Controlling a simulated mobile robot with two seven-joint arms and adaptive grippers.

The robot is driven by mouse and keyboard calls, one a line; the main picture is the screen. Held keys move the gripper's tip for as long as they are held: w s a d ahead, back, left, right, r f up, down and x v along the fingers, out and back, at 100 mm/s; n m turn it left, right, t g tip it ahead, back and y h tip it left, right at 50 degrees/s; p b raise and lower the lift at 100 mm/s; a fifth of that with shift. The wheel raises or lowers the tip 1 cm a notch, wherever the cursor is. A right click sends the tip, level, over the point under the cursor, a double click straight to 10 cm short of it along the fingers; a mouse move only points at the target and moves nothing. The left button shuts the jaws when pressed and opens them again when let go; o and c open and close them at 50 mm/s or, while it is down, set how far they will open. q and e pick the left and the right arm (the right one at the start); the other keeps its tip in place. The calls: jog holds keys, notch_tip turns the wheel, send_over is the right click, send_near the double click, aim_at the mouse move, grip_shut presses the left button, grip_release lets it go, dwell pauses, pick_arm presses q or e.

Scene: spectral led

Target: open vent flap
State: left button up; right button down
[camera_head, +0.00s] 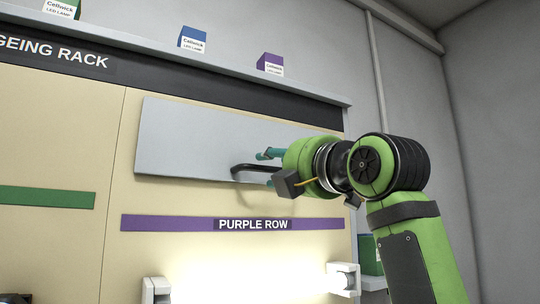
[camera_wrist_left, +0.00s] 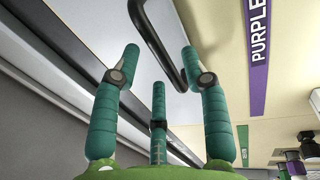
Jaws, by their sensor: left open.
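The vent flap (camera_head: 185,140) is a wide light-grey panel on the cream rack front, above the purple strip; it looks flat against the rack. Its black bar handle (camera_head: 240,170) is low on the panel and partly hidden by my gripper. My left gripper (camera_head: 265,168) is at the handle, with its teal fingers spread. In the left wrist view the handle (camera_wrist_left: 155,40) runs between the open fingertips of the gripper (camera_wrist_left: 160,62); I cannot tell whether they touch it. My right gripper is not in view.
The PURPLE ROW strip (camera_head: 180,223) and a lit lamp area between white holders (camera_head: 341,279) are below the flap. A grey ledge (camera_head: 200,62) above carries several small lamp boxes (camera_head: 270,64). A grey wall stands at right.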

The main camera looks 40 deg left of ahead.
aim_at(270, 167)
pick_arm(q)
jog(key=x, duration=0.2)
jog(key=shift+a+r+p, duration=0.15)
jog(key=shift+a+p, duration=0.1)
jog(key=shift+p, duration=0.15)
jog(key=shift+a, duration=0.35)
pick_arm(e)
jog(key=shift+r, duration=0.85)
pick_arm(q)
jog(key=shift+d, duration=0.15)
grip_shut()
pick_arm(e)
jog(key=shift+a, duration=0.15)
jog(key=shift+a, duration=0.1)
